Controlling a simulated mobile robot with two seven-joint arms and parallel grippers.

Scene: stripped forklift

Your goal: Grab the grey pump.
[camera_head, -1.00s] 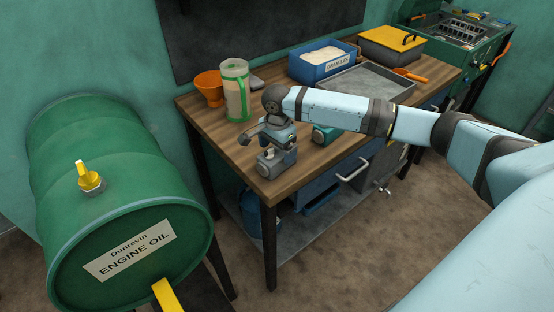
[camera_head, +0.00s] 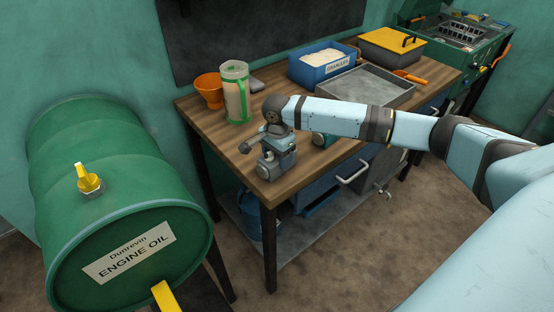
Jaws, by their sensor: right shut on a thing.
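The grey pump (camera_head: 277,164) stands upright near the front left corner of the wooden workbench (camera_head: 330,160). My right arm reaches in from the right, and its wrist is above the pump. My right gripper (camera_head: 275,146) points down and is shut on the upper part of the pump. The wrist and gripper hide the pump's top. A dark knob (camera_head: 245,147) sticks out to the left beside the gripper. My left gripper is not in the view.
An orange funnel (camera_head: 210,90) and a clear jug with green trim (camera_head: 236,92) stand behind the pump. A blue granules box (camera_head: 322,64) and grey tray (camera_head: 367,88) lie farther back.

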